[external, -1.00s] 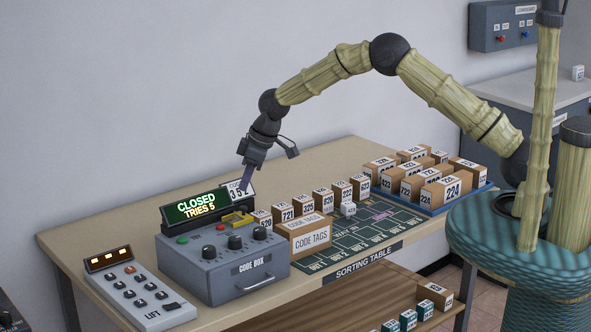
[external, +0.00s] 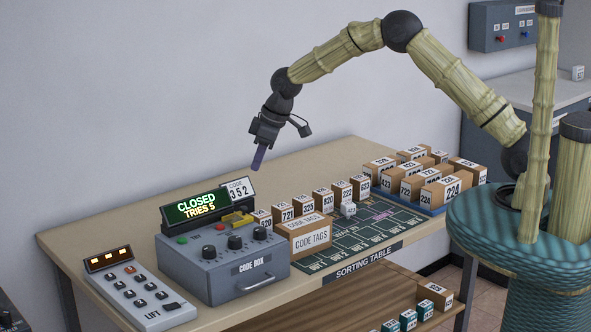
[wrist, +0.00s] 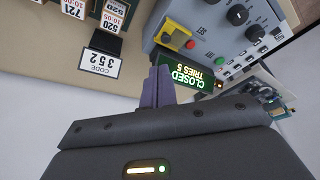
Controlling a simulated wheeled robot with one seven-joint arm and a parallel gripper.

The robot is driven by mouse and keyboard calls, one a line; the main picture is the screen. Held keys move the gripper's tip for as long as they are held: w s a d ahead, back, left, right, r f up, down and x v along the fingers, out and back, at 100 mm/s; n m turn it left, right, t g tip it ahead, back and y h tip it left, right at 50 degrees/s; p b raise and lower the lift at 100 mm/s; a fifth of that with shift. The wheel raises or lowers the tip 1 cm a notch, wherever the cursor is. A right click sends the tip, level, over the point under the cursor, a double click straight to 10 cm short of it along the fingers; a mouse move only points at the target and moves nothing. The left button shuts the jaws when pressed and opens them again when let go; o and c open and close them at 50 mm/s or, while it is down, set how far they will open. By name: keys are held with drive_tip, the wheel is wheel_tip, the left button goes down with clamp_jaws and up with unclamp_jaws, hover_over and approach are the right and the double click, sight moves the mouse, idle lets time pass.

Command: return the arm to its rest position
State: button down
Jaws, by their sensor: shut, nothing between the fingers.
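My arm reaches over the sorting table (external: 120,220) from the right. My gripper (external: 257,166) points down and hangs in the air above the code card (external: 238,189), which reads 352. The purple fingers are together, with nothing between them; they also show in the wrist view (wrist: 158,85). The code box (external: 225,268) stands below and to the left of the gripper, apart from it. Its green display (external: 196,208) reads CLOSED, TRIES 5.
Small numbered boxes (external: 305,206) stand in a row behind the code tags box (external: 310,240). A blue tray (external: 432,209) of cartons is at the right. A lift panel (external: 139,294) lies at the left. The air around the gripper is clear.

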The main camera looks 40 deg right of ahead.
drive_tip(key=s+d+r+m+h, duration=0.1)
drive_tip(key=s+d+r+m, duration=0.15)
drive_tip(key=s+d, duration=0.5)
drive_tip(key=s+d+r+m+h, duration=0.1)
drive_tip(key=s+d+r+m, duration=0.2)
drive_tip(key=d, duration=0.8)
drive_tip(key=s+d+m, duration=0.1)
drive_tip(key=s+d, duration=0.4)
drive_tip(key=s, duration=0.4)
drive_tip(key=s+d+m, duration=0.2)
drive_tip(key=s+d, duration=0.3)
drive_tip(key=s, duration=0.4)
drive_tip(key=shift+s+d+f+h, duration=0.2)
drive_tip(key=shift+s+d+h, duration=0.1)
drive_tip(key=shift+s+h, duration=0.1)
drive_tip(key=c, duration=2.1)
unclamp_jaws()
